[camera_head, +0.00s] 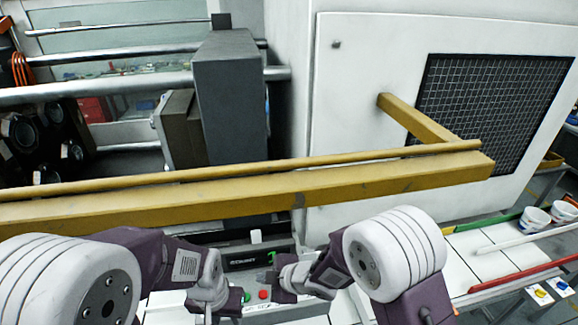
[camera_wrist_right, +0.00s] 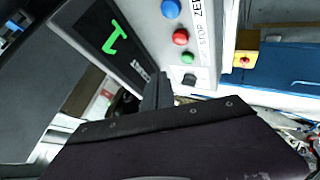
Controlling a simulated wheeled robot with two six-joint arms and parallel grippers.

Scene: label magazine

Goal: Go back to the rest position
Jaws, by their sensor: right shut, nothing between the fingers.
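My left gripper (camera_head: 236,299) is low in the middle of the head view, in front of a small control box. Its fingers are small and partly hidden, so I cannot tell its opening. My right gripper (camera_head: 284,276) is just to the right of it and a little higher, also in front of the box. It is shut and empty. In the right wrist view its dark fingers (camera_wrist_right: 158,92) point towards the box's face. The control box has a dark display (camera_head: 243,262) marked COUNT with a green digit, which also shows in the right wrist view (camera_wrist_right: 112,48).
A yellow rail (camera_head: 380,180) crosses above both arms, in front of a white cabinet (camera_head: 360,75) and a grey block (camera_head: 230,100). A red button (camera_wrist_right: 180,37) sits between blue and green ones. White cups (camera_head: 535,219) and coloured strips lie on the right-hand bench.

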